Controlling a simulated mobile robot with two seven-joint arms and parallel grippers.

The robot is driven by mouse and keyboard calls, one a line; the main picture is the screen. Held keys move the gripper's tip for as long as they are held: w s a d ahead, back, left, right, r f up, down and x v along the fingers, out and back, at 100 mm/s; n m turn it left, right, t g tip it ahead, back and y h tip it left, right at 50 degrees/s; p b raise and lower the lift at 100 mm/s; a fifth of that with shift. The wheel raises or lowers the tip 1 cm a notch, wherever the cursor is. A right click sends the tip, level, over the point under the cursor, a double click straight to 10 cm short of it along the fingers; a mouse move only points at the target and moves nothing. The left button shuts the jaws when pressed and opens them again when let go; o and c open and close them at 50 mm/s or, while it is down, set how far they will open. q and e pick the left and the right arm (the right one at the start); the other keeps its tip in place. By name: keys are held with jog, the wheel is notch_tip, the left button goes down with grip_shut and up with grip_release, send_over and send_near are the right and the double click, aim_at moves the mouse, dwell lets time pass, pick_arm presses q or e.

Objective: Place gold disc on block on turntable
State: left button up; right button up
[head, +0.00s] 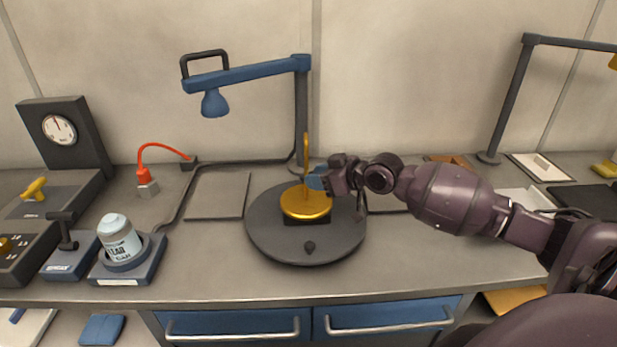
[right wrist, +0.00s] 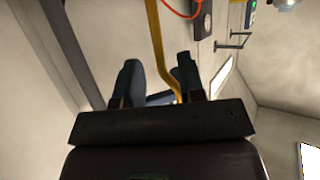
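The gold disc (head: 306,204) lies level at the middle of the dark round turntable (head: 270,240) in the head view. A thin gold handle (head: 306,150) stands upright from it. A dark block (head: 306,219) shows just under the disc's front edge; the disc appears to rest on it, with most of the block hidden. My right gripper (head: 316,180) comes in from the right beside the handle, just above the disc. In the right wrist view the blue fingers (right wrist: 158,82) are apart, with the gold handle (right wrist: 157,45) passing between them, nearer the right finger. My left gripper is out of view.
A blue lamp (head: 245,75) arches behind the turntable. A flat grey plate (head: 217,195) lies left of it. A labelled can (head: 119,240) stands in a blue holder at the left, near a gauge box (head: 62,130). The counter in front of the turntable is clear.

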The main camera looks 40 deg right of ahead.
jog(key=v, duration=0.8)
jog(key=shift+r, duration=0.2)
jog(key=shift+s, duration=0.15)
